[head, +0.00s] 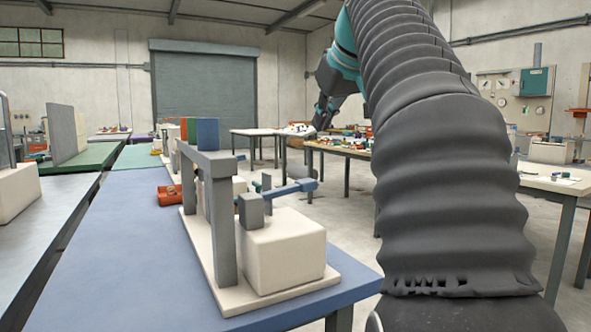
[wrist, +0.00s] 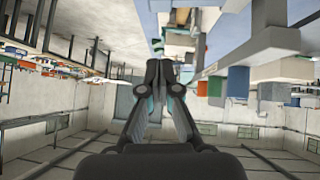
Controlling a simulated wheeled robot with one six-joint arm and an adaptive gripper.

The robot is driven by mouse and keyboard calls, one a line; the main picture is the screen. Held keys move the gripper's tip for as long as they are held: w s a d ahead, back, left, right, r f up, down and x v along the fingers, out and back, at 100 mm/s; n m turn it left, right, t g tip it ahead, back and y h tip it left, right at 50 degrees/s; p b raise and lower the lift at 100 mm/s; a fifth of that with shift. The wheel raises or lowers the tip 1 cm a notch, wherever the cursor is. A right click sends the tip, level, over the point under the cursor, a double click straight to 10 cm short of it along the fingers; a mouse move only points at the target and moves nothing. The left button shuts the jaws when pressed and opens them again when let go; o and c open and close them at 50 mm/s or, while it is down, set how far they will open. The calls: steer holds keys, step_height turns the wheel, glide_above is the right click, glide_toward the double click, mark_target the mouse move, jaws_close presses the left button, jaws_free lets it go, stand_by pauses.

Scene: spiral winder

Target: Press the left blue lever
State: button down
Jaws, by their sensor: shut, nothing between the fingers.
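A blue lever (head: 290,190) sticks out to the right from the grey-and-cream winder (head: 285,250) on the blue table in the head view. I make out only this one blue lever clearly, so I cannot tell left from right. My gripper (head: 322,116) is beyond and above the lever in the picture, apart from it. In the wrist view my gripper (wrist: 160,66) is shut and empty, its fingers together. That view looks upside down, and I cannot make out the lever in it for certain.
A grey upright frame (head: 221,220) stands on the winder, with blue, green and red blocks (head: 207,133) at its top. A red tray (head: 169,195) lies behind it on the blue table (head: 150,270). Other tables with small parts (head: 345,150) stand at the back right.

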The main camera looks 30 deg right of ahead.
steer(key=shift+a, duration=0.15)
steer(key=b, duration=0.2)
glide_above(303, 180)
steer(key=s, duration=0.2)
steer(key=f, duration=0.7)
steer(key=shift+s+a+f, duration=0.2)
steer(key=shift+a+f, duration=0.1)
steer(key=shift+s+d+f+b, duration=0.15)
steer(key=shift+f+b, duration=0.2)
steer(key=shift+f, duration=0.5)
steer(key=shift+d+f+b, duration=0.15)
steer(key=shift+f+b, duration=0.15)
steer(key=shift+f, duration=0.55)
